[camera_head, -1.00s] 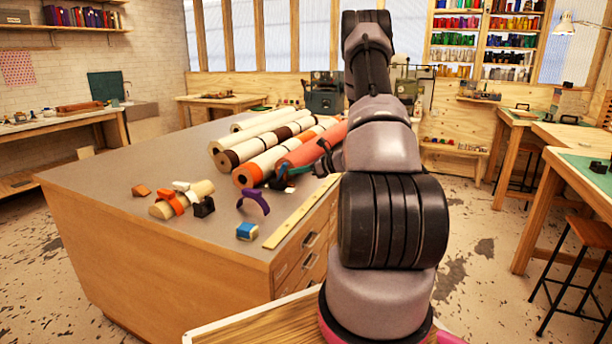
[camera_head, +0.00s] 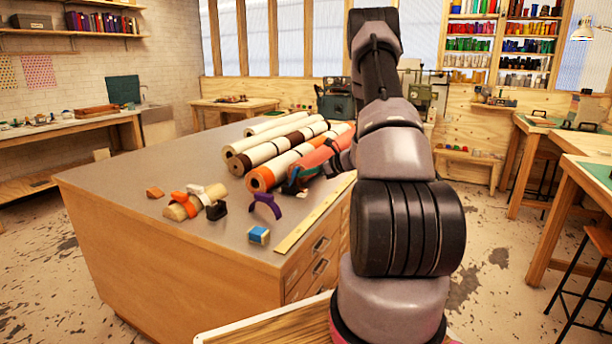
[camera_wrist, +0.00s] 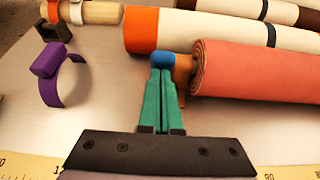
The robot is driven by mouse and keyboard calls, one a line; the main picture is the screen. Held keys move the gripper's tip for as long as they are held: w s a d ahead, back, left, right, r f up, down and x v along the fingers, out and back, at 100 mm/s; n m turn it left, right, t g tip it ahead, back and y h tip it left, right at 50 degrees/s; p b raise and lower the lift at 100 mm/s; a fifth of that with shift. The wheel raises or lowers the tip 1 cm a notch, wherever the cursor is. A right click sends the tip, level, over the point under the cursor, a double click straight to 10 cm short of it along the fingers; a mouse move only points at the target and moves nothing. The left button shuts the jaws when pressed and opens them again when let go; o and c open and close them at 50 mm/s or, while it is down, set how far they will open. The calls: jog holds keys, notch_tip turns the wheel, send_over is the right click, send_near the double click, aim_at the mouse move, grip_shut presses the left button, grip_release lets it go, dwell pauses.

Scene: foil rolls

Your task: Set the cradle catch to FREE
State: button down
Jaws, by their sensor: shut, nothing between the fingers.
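My gripper (camera_wrist: 161,98) shows in the wrist view with its green fingers shut and empty. Its tips are at a small rounded blue piece (camera_wrist: 170,59) beside a brown-orange block (camera_wrist: 182,72); I cannot tell whether they touch. This may be the cradle catch, but no FREE marking is readable. The block is at the end of a salmon-red roll (camera_wrist: 255,80). In the head view, my gripper (camera_head: 293,184) is small and partly hidden by my arm, near the end of the orange-tipped roll (camera_head: 262,178).
Several rolls lie on the grey-topped bench (camera_head: 130,170). A purple cuff (camera_head: 266,205), a blue block (camera_head: 258,236) and a short wooden roll with clips (camera_head: 182,209) lie near its front. A yellow ruler (camera_head: 305,225) runs along the right edge. The bench's left part is clear.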

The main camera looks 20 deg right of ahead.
jog(key=shift+w+r, duration=0.1)
jog(key=shift+r, duration=0.05)
jog(key=shift+w+a+r+g+h, duration=0.8)
jog(key=shift+g+h, duration=0.2)
jog(key=shift+g, duration=0.3)
jog(key=shift+w+a+r+g+h, duration=0.3)
jog(key=shift+w+a+g+h, duration=0.15)
jog(key=shift+w+g+h, duration=0.3)
jog(key=shift+w+a+r, duration=0.15)
jog(key=shift+w+a, duration=0.7)
jog(key=shift+w, duration=0.2)
jog(key=shift+w+a, duration=0.1)
jog(key=shift+w+a+r, duration=0.15)
